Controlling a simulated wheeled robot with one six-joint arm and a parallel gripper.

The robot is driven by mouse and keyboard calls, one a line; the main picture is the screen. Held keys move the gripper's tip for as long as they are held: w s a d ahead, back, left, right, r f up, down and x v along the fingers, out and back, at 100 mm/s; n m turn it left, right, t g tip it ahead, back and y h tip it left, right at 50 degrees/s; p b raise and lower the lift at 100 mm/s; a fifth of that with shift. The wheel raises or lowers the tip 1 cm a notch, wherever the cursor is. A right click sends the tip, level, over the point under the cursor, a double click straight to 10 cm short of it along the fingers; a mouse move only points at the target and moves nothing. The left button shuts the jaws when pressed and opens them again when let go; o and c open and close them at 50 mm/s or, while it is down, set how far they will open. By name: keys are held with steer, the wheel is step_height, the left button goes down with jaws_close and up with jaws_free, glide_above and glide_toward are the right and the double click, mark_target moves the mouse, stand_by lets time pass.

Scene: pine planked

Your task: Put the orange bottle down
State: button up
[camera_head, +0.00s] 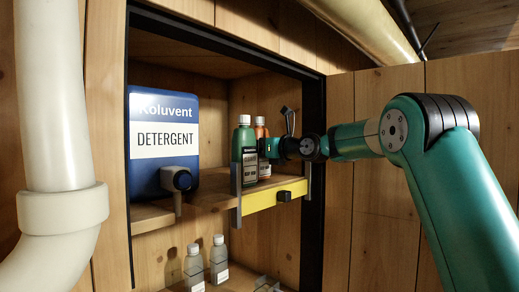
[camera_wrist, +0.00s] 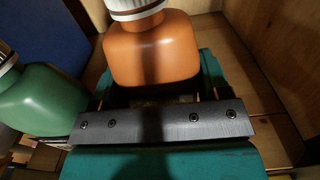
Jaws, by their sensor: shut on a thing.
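The orange bottle (camera_head: 262,131) stands upright inside the wall cabinet, partly hidden behind a green bottle (camera_head: 244,150) in the head view. In the wrist view the orange bottle (camera_wrist: 152,52) has a white cap and sits between the jaws of my gripper (camera_head: 268,147). My gripper is shut on it, reaching in from the right. The green bottle (camera_wrist: 42,100) is close on the left in the wrist view, apart from the orange one. I cannot tell whether the orange bottle's base touches the shelf (camera_head: 214,197).
A large blue detergent container (camera_head: 164,174) with a tap stands left on the shelf. A yellow strip (camera_head: 262,199) runs along the shelf's front. A white pipe (camera_head: 52,110) is at far left.

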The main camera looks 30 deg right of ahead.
steer(key=shift+f, duration=0.1)
steer(key=o, duration=1)
steer(key=b+v, duration=0.6)
steer(key=v, duration=0.6)
